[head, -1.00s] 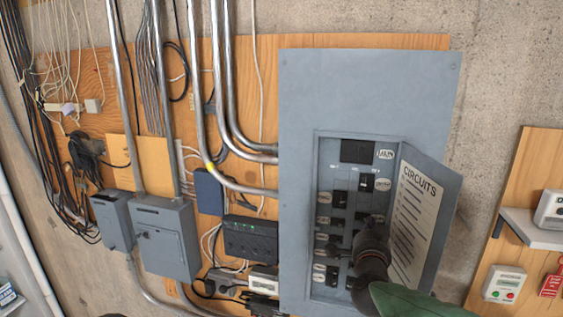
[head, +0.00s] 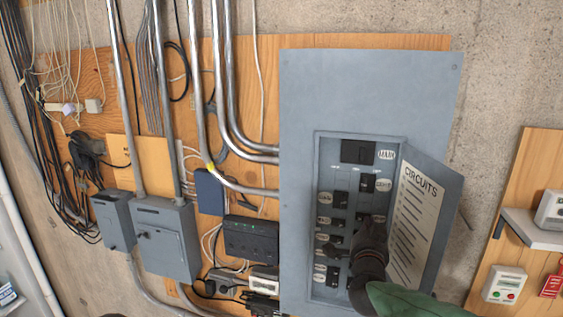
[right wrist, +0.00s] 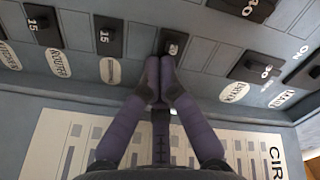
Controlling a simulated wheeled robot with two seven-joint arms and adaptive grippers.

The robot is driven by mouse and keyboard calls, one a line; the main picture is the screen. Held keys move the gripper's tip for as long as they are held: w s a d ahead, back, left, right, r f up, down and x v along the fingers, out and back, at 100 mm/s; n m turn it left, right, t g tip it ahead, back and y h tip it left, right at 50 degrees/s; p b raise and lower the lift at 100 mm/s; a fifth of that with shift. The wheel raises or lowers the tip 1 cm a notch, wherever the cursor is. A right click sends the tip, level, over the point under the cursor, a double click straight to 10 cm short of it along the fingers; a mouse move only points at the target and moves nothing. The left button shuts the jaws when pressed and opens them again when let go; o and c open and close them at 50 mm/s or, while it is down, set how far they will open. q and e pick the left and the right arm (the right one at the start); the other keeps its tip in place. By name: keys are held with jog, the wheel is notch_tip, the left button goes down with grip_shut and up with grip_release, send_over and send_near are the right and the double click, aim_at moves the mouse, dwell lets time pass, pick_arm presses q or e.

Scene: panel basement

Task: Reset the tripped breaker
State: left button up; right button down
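The grey breaker panel (head: 300,110) hangs on the wall with its door (head: 446,200) open to the right. Two columns of black breakers, with a larger main breaker (head: 358,152) above, show in its opening. My right gripper (head: 371,225) is at the right column, hiding the lower breakers there. In the right wrist view its fingers (right wrist: 160,64) are together at the tips, at or very close to a black breaker marked 20 (right wrist: 173,43). Contact is unclear. Other breakers (right wrist: 109,36) sit beside it. Which breaker is tripped is not clear. My left gripper is not in view.
The open door with its CIRCUITS sheet (head: 413,220) stands close to the right of my right arm. A shelf (head: 535,232) is at the far right.

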dwell(0.3)
jog(key=v, duration=0.7)
dwell(0.6)
